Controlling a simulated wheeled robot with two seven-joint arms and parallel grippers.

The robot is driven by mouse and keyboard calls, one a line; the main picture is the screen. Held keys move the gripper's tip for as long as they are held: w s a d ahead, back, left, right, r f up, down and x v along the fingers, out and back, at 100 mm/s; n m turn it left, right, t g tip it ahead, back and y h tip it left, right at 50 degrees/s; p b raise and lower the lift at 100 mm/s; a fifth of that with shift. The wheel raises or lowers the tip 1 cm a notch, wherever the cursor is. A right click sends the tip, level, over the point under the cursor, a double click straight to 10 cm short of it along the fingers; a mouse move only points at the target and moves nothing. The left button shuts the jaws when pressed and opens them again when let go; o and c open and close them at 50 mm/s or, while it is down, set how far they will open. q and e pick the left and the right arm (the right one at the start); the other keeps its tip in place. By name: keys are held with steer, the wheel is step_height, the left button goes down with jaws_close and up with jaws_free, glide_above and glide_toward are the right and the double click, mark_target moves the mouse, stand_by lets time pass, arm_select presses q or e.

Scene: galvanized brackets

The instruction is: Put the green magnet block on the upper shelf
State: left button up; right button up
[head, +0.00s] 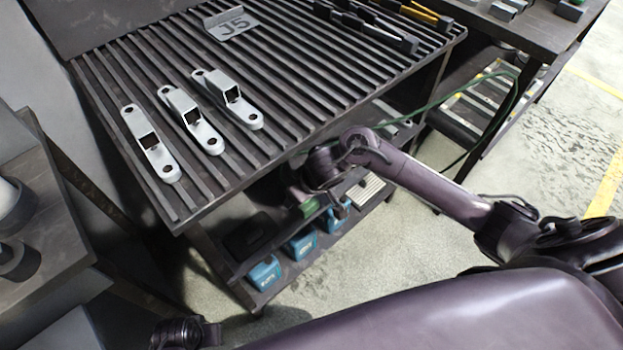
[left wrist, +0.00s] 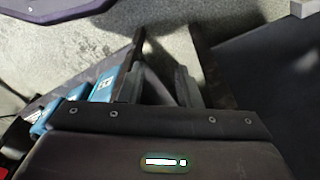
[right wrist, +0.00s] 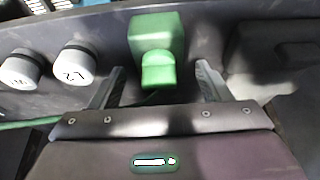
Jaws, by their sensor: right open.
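The green magnet block (right wrist: 157,45) is in the right wrist view, on a grey surface just beyond my right gripper's fingertips. My right gripper (right wrist: 160,82) is open, with one finger to each side of the block's near end; I see no contact. In the head view my right arm reaches under the slatted table, where the right gripper (head: 308,198) is small and partly hidden. The shelf unit (head: 235,277) under the table is partly hidden by the tabletop. My left gripper (left wrist: 168,72) looks open and empty, with floor showing between its fingers.
Two white round-topped items (right wrist: 74,60) stand left of the block. Blue containers (head: 265,271) sit on the shelving. The slatted tabletop (head: 290,60) overhangs it, bearing three metal brackets (head: 190,119) and a J5 plate (head: 231,24). Open floor (head: 560,150) lies right.

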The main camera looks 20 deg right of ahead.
mark_target(308, 204)
steer(key=p+v, duration=0.2)
steer(key=v, duration=0.3)
steer(key=shift+r+p, duration=0.2)
steer(key=shift+p, duration=0.15)
arm_select(q)
steer(key=s+a+f+p, duration=0.2)
steer(key=s+f, duration=0.5)
steer(key=f, duration=0.4)
steer(key=shift+a+f+p, duration=0.3)
steer(key=shift+a+f, duration=0.05)
steer(key=shift+a, duration=0.45)
arm_select(e)
steer(key=shift+v, duration=2.35)
arm_select(q)
steer(key=shift+s, duration=0.1)
